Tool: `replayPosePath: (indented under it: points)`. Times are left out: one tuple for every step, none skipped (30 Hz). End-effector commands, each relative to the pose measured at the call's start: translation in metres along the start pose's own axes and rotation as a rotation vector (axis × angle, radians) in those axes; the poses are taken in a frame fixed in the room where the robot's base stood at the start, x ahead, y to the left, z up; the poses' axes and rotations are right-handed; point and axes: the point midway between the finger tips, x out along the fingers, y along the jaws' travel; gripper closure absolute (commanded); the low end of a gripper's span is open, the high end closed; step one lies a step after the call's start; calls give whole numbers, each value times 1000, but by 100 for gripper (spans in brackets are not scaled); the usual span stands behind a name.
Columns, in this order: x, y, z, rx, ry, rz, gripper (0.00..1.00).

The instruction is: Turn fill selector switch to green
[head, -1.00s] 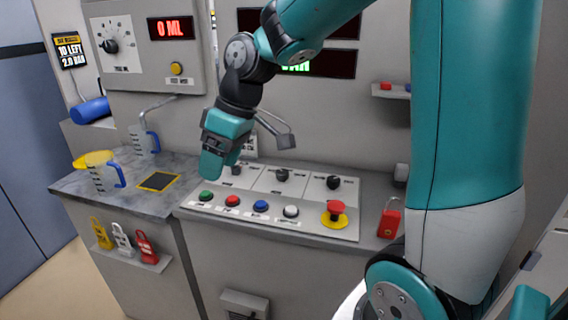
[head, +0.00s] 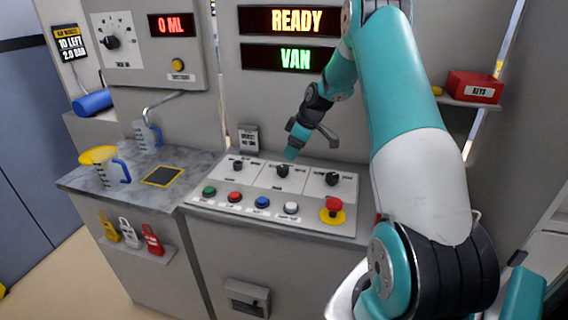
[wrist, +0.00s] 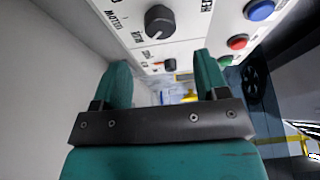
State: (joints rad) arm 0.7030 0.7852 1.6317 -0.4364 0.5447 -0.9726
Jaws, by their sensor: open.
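A black rotary knob (wrist: 159,20) with a pale pointer mark shows large at the top of the wrist view. Around it are partly cut-off labels; one looks like YELLOW and one, at its right, may be GREEN. It appears to be the middle knob (head: 282,170) of three on the sloped panel in the head view. I cannot read its setting for sure. My gripper (head: 291,154) hangs just above that middle knob. In the wrist view my gripper (wrist: 161,60) is open and empty, with the large knob beyond the fingertips, not between them.
The panel also has a left knob (head: 238,164), a right knob (head: 332,179), a row of coloured buttons (head: 235,197) and a red emergency stop (head: 334,205). Jugs (head: 112,167) stand on the left counter.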

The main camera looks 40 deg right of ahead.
Motion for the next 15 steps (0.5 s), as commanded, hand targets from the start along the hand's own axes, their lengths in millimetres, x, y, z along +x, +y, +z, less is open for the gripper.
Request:
replayPosePath:
  points:
    - [11, -1, -1, 0, -2, -4, 33]
    - [18, -1, 0, 1, -3, -5, 33]
    - [26, -1, 0, 0, -2, -4, 33]
    - [32, -1, -1, -1, -2, -4, 33]
    - [38, -1, -1, -1, -2, -4, 33]
    - [45, -1, -1, -1, -1, -3, 33]
    - [50, -1, 0, 0, -2, -4, 33]
    - [55, -1, 0, 0, -1, -3, 33]
    - [61, 0, -1, 0, -1, -2, 33]
    - [64, 0, -1, -1, -1, -1, 33]
    - [67, 0, -1, -1, -1, -1, 33]
    - [71, 0, 0, 0, -1, -1, 33]
    - [73, 0, 0, 0, -1, -1, 33]
    - [75, 0, 0, 0, -1, 0, 33]
    - [77, 0, 0, 0, 0, 1, 33]
